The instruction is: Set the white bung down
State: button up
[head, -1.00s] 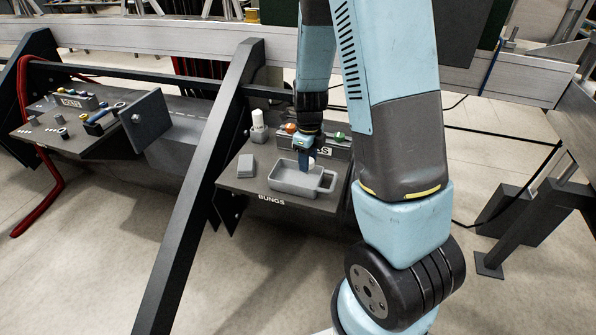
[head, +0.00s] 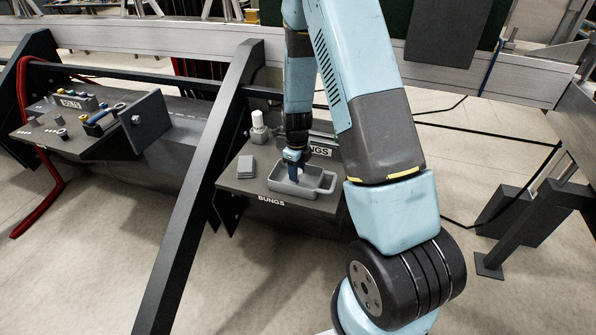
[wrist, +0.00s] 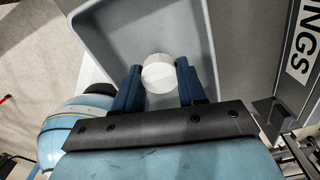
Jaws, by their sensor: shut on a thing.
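The white bung (wrist: 158,73) is a pale round piece between the two blue fingers in the wrist view. My gripper (wrist: 157,70) is shut on it. In the head view my gripper (head: 295,170) points down into the grey tray (head: 272,186), with the bung only a small pale spot beside the fingers. The tray also fills much of the wrist view (wrist: 112,32), its wall curving round the bung. I cannot tell whether the bung touches the tray floor.
The tray stands on a dark shelf (head: 238,187) marked BUNGS. A grey block (head: 246,167) and a white bottle (head: 258,122) stand left of it. A slanted dark post (head: 198,180) rises to the left. Another shelf (head: 75,145) with small parts lies further left.

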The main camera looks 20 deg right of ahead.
jog(key=shift+f, duration=0.25)
jog(key=o, duration=1)
